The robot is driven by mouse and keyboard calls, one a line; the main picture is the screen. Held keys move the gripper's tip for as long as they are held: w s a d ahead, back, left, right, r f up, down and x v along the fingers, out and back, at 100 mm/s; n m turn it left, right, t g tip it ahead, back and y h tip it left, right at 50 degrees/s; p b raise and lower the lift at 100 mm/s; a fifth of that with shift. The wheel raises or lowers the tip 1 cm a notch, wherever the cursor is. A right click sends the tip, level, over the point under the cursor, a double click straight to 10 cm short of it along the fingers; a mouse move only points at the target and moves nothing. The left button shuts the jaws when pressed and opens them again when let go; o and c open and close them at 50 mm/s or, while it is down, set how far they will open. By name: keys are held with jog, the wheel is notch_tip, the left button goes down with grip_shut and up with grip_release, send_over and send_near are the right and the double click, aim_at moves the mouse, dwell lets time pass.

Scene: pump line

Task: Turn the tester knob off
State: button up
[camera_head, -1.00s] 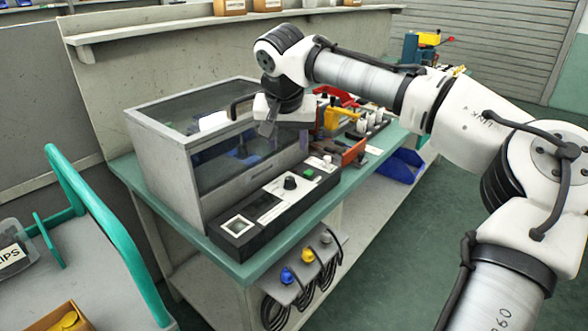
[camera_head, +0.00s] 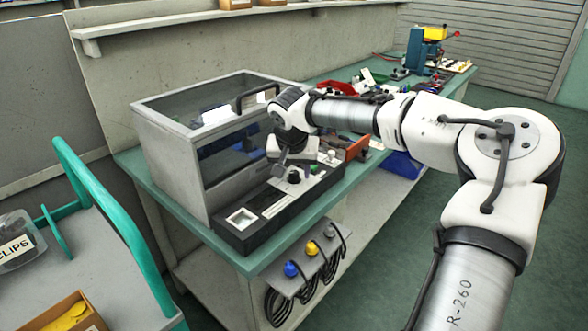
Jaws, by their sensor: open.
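The tester is a grey box with a clear cover (camera_head: 172,150) on the green bench, with a black control panel (camera_head: 235,240) along its front. A dark round knob (camera_head: 294,176) stands on the panel's right half. My gripper (camera_head: 280,170) is open, pointing down just left of the knob and close to it. I cannot tell whether they touch. The wrist hides part of the panel and the cover's front behind it.
Cables on blue, yellow and grey plugs (camera_head: 310,248) hang below the bench front edge. An orange-red bin (camera_head: 357,147) stands right of the panel. A teal-railed cart (camera_head: 105,200) with a CLIPS box (camera_head: 15,242) is at left. Floor at right is clear.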

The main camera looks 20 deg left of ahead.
jog(key=c, duration=1)
jog(key=shift+r+n+p, duration=0.1)
jog(key=shift+n+p, duration=0.5)
jog(key=shift+p, duration=0.9)
jog(key=shift+n+y+p, duration=0.6)
jog(key=shift+n+p, duration=0.5)
jog(key=shift+p, duration=0.2)
jog(key=n+g+p, duration=0.1)
jog(key=n+p, duration=0.1)
jog(key=shift+n+y+p, duration=0.35)
jog(key=shift+n+y, duration=0.05)
jog(key=shift+d+n+g+p, duration=0.1)
jog(key=shift+n+g+p, duration=0.2)
jog(key=shift+n+p, duration=0.4)
jog(key=shift+w+n, duration=0.1)
jog(key=shift+n, duration=0.2)
